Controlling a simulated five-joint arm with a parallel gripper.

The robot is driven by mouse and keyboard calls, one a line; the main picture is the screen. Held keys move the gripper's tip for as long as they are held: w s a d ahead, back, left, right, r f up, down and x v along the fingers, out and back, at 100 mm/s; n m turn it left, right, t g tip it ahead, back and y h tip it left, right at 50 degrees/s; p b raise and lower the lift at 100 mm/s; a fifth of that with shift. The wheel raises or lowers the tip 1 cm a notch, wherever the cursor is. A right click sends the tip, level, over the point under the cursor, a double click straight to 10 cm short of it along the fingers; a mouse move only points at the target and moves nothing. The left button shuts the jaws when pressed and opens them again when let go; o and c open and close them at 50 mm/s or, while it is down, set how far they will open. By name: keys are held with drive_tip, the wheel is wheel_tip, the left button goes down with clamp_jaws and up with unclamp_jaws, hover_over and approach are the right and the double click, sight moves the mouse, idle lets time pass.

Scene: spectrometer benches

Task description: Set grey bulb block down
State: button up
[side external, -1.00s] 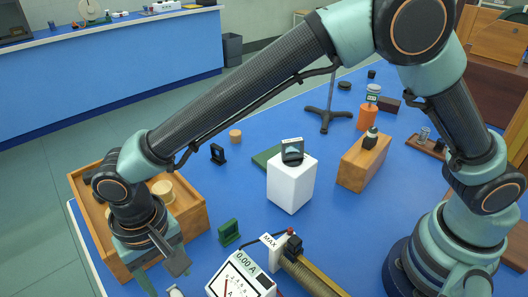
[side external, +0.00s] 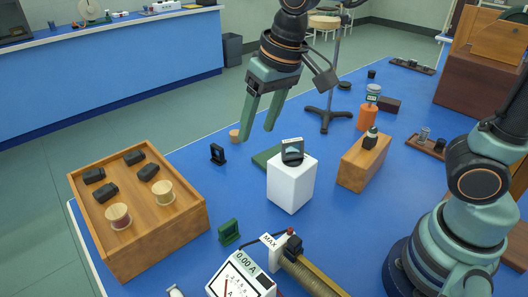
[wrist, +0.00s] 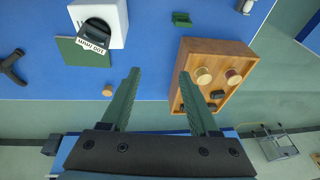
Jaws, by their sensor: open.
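A small dark grey block with a pale rounded top (side external: 371,138), looking like a bulb, sits upright on a long wooden block (side external: 360,165) right of the middle. I cannot be sure it is the grey bulb block. My gripper (side external: 257,135) is open and empty, raised above the table's far side, left of and apart from that block. In the wrist view my gripper (wrist: 159,73) shows spread green fingers with nothing between them. The dark block is not seen in the wrist view.
A wooden tray (side external: 185,228) at left holds several black blocks and two spools. A white block (side external: 291,185) carries a dark framed piece (side external: 292,151). A green holder (side external: 229,232), a meter (side external: 240,275) and a stand (side external: 327,118) are nearby.

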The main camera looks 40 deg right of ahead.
drive_tip(key=s+d+t+h, duration=0.1)
drive_tip(key=s+d, duration=0.5)
drive_tip(key=d, duration=0.7)
drive_tip(key=shift+d+r+t, duration=0.2)
drive_tip(key=shift+d+t, duration=0.1)
drive_tip(key=shift+t, duration=0.5)
